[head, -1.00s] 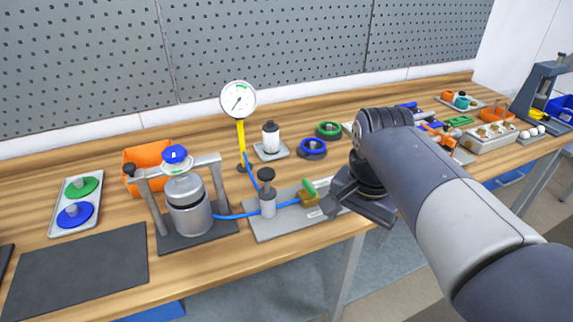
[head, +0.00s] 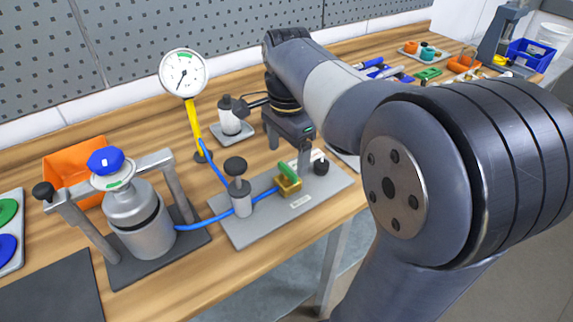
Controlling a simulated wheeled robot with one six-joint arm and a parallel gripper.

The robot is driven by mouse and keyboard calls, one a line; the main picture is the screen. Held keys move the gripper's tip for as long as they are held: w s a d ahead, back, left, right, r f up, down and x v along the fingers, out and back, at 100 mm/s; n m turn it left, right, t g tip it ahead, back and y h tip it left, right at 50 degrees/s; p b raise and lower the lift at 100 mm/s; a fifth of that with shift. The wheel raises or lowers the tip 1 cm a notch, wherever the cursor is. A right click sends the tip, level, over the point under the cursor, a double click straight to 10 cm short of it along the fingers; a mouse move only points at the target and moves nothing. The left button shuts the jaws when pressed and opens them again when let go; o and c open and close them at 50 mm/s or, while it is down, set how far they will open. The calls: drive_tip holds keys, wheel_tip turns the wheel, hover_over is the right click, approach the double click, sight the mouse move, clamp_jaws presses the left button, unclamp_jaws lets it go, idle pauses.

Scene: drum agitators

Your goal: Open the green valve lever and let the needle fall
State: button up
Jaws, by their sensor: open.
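The green valve lever (head: 287,171) sits on a brass valve (head: 289,186) on a grey plate (head: 252,230), at the end of a blue hose (head: 208,219). The lever slants up to the left. The gauge (head: 183,73) stands behind on a yellow stem. Its dark needle points down, slightly left, away from the green band at the top of the dial. My gripper (head: 289,150) points down just above and behind the lever, with its fingers apart. I see no clear contact with the lever. The fingertips are partly hard to make out.
A silver pot (head: 140,222) with a blue knob stands in a clamp frame at left, before an orange bin (head: 72,172). A black-knobbed post (head: 237,180) stands left of the valve. A white bottle (head: 228,115) stands behind. My arm covers the right side.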

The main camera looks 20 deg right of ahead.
sight(288, 169)
drive_tip(key=shift+f, duration=1.85)
drive_tip(key=shift+c, duration=0.6)
drive_tip(key=c, duration=0.9)
